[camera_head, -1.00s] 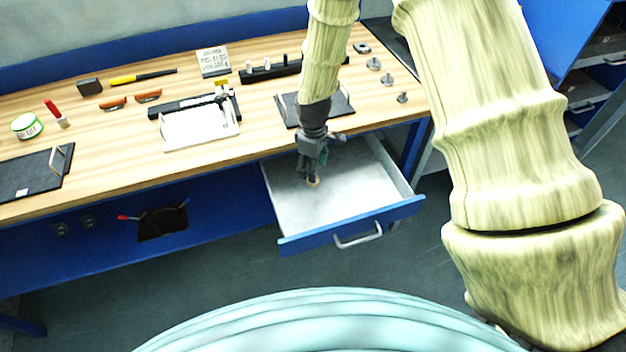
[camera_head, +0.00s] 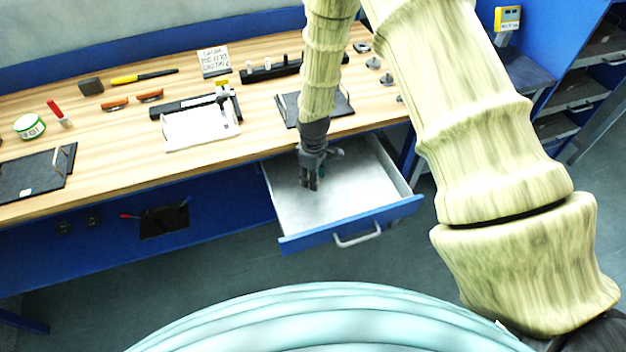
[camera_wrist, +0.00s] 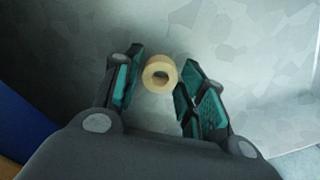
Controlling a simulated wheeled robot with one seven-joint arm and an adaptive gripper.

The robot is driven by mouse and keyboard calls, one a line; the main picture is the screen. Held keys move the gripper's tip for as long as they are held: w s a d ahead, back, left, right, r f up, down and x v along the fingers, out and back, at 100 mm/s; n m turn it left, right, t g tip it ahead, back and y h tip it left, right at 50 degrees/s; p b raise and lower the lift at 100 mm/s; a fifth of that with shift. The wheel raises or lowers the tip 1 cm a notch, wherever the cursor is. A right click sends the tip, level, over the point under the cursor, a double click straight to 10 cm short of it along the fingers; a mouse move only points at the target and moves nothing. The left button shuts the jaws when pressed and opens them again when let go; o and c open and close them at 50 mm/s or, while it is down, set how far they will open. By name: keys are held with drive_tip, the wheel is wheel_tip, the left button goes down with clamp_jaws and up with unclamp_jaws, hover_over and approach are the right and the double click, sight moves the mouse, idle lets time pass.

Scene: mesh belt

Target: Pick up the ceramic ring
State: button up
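The ceramic ring (camera_wrist: 160,73) is a small cream-coloured ring with a dark hole. In the wrist view it lies in the grey drawer, between the tips of my gripper's fingers. My gripper (camera_wrist: 156,90) is open, with teal pads on both sides of the ring. The right pad looks very near the ring; I cannot tell whether it touches. In the head view my gripper (camera_head: 311,183) points down into the open drawer (camera_head: 350,205), and the ring is hidden there by the fingers.
The drawer has a blue front (camera_head: 352,226) and low side walls around my gripper. The wooden workbench (camera_head: 110,150) lies behind and above it, with a black tray (camera_head: 315,105), a white device (camera_head: 200,127) and small tools on it. The drawer floor is otherwise bare.

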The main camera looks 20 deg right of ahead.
drive_tip(key=c, duration=0.5)
drive_tip(key=shift+o, duration=0.2)
drive_tip(key=shift+r, duration=0.15)
